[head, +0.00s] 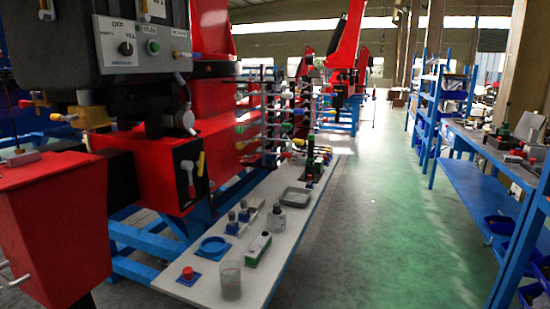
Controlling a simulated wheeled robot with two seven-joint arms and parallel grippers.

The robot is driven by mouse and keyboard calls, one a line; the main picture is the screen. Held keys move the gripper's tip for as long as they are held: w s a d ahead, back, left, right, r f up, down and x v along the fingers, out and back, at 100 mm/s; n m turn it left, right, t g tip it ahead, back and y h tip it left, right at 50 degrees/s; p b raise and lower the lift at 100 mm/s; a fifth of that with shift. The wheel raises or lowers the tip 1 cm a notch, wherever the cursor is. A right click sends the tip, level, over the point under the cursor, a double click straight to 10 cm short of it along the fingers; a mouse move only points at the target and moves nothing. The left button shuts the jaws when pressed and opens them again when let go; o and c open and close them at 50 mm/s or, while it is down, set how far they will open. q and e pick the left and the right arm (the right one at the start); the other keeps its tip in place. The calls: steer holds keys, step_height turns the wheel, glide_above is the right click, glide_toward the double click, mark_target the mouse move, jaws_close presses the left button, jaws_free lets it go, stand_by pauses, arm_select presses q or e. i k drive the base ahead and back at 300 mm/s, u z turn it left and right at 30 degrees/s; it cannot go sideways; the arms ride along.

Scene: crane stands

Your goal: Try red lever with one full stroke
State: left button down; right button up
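Several levers show on and beside the red crane stand (222,125), and I cannot tell for certain which is the red lever. A small red handle (25,103) sits at the far left, beside a yellow one (40,99). A yellow-tipped lever (200,163) and a white lever (188,170) are mounted on a black plate at the front of the stand. Thin rods with coloured ends (270,127) stick out to the right of the stand, small in the picture. Neither of my grippers shows.
A grey control box (125,45) hangs at the upper left, above a red box (50,220). The green floor (370,230) to the right is clear.

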mark_target(284, 155)
steer(key=k, duration=1.2)
steer(key=z, duration=0.6)
steer(key=i, duration=1.7)
steer(key=u, duration=0.7)
